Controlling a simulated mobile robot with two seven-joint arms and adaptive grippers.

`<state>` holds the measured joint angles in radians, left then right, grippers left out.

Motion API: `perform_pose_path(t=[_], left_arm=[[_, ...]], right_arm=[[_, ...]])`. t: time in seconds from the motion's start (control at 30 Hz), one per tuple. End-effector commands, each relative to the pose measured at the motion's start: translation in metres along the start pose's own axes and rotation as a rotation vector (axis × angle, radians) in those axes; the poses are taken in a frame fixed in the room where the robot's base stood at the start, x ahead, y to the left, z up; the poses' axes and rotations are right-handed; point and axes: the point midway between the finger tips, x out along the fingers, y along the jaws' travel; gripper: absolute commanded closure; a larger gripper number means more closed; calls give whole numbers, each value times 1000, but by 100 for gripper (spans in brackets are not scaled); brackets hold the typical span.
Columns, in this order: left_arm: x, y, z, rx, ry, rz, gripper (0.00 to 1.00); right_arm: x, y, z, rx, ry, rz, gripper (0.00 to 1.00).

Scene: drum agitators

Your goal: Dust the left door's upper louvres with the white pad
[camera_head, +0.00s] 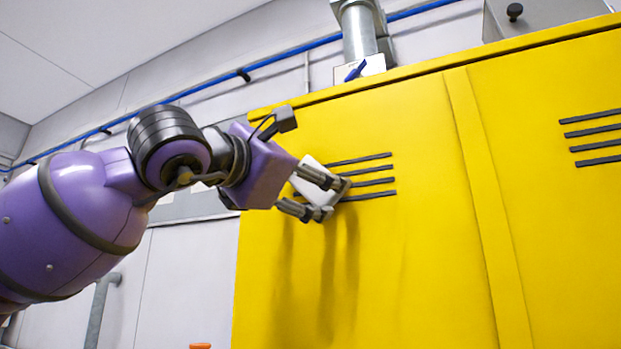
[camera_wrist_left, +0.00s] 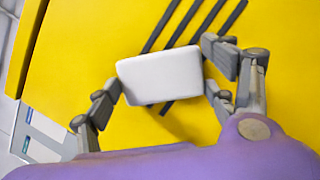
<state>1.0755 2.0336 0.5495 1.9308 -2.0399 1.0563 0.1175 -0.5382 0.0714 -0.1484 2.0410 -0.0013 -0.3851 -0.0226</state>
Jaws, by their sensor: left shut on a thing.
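The white pad (camera_wrist_left: 160,75) is held between the fingers of my left gripper (camera_wrist_left: 163,80) in the left wrist view. In the head view, part of the pad (camera_head: 313,174) shows between the fingers of my left gripper (camera_head: 328,197). The pad is in front of the left part of the upper louvres (camera_head: 370,181), dark slats on the yellow left door (camera_head: 410,260). The louvres also show behind the pad in the wrist view (camera_wrist_left: 205,25). I cannot tell whether the pad touches them. My right gripper is not in view.
A second set of louvres (camera_head: 595,137) is on the yellow door at the right. A vertical yellow strip (camera_head: 487,210) separates the doors. A blue-handled valve (camera_head: 357,70) and grey pipe (camera_head: 357,30) stand above the cabinet. The door below the louvres is clear.

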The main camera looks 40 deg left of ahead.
Motion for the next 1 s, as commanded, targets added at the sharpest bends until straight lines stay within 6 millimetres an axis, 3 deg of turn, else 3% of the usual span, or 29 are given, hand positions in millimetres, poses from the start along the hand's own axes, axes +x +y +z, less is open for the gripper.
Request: perform_pose_path(t=[0.2, 0.53, 1.0], left_arm=[[-20, -1, 6, 0, -4, 0, 44], [-51, -1, 15, 1, -4, 0, 44], [-58, 0, 17, 1, -3, 0, 44]], right_arm=[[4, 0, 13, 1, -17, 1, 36], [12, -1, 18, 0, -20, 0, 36], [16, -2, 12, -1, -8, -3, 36]])
